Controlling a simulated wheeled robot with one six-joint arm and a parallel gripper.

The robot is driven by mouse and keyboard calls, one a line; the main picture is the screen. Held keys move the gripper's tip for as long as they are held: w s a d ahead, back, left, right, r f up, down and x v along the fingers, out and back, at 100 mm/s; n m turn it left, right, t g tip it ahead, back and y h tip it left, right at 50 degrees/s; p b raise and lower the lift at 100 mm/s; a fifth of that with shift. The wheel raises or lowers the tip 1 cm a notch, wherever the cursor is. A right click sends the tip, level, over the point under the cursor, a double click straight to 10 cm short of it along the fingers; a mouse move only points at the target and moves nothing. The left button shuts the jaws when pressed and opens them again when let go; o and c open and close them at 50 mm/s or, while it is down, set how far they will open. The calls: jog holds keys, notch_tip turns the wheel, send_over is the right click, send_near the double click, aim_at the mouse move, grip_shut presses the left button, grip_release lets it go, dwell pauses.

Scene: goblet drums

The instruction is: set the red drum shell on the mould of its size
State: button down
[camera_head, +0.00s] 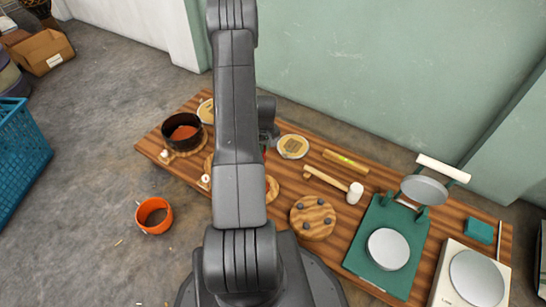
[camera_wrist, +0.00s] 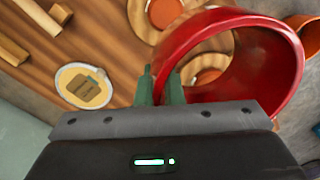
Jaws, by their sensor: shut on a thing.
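The red drum shell (camera_wrist: 285,70) is large in the wrist view, an open, tilted ring. My gripper (camera_wrist: 165,84) is shut on its wall at the left side, with green fingers. The shell appears held above the table. A round wooden mould (camera_wrist: 143,22) with a terracotta centre (camera_wrist: 165,12) lies at the top of the wrist view. Another terracotta centre (camera_wrist: 205,80) shows partly through the shell's opening. In the head view my arm hides nearly all of the shell and gripper. A wooden mould (camera_head: 272,189) peeks out right of the arm. Which mould matches the shell I cannot tell.
A dark shell (camera_head: 168,128) stands on a wooden base at the table's left end. An orange ring-shaped vessel (camera_head: 154,216) is on the floor. A mallet (camera_head: 325,179), a pegged round board (camera_head: 313,218), a green press (camera_head: 362,262) and a scale (camera_head: 445,288) occupy the right.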

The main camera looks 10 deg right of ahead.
jog(key=shift+n, duration=0.3)
jog(key=d+f+b, duration=0.1)
jog(key=f, duration=0.3)
jog(key=s+d+f+b, duration=0.1)
jog(key=f, duration=0.3)
jog(key=s+d+f+b, duration=0.1)
jog(key=f+b, duration=0.1)
jog(key=f, duration=0.3)
jog(key=shift+s+d, duration=0.1)
jog(key=shift+s, duration=0.15)
jog(key=shift+f+b, duration=0.55)
jog(key=shift+b, duration=0.05)
jog(key=shift+f+b, duration=0.25)
jog(key=shift+b, duration=0.4)
jog(key=c, duration=1.5)
grip_release()
jog(key=r+p, duration=0.1)
jog(key=r, duration=0.3)
jog(key=r+p, duration=0.2)
jog(key=r, duration=0.3)
jog(key=d+r+p, duration=0.1)
jog(key=r, duration=0.4)
jog(key=shift+w, duration=0.1)
